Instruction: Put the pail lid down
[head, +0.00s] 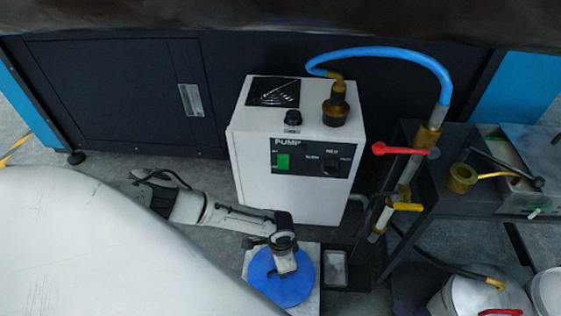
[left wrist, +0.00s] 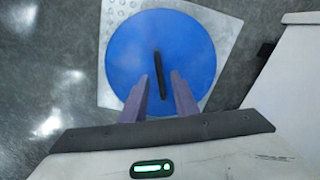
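The blue round pail lid (head: 292,289) lies flat on a pale square plate (head: 312,301) on the floor in front of the pump. In the left wrist view the lid (left wrist: 125,50) shows whole, with a dark bar handle (left wrist: 157,62) across its middle. My left gripper (head: 284,272) is over the lid. In the left wrist view its two fingers (left wrist: 159,78) stand apart on either side of the handle, with a gap on both sides. I cannot tell how high the fingertips are above the lid. I do not make out my right gripper in either view.
The white pump box (head: 293,190) stands just behind the plate. A small grey tray (head: 335,268) lies to its right. A dark stand with red-handled (head: 405,149) and yellow-handled valves is further right. White pails (head: 462,298) stand at the bottom right.

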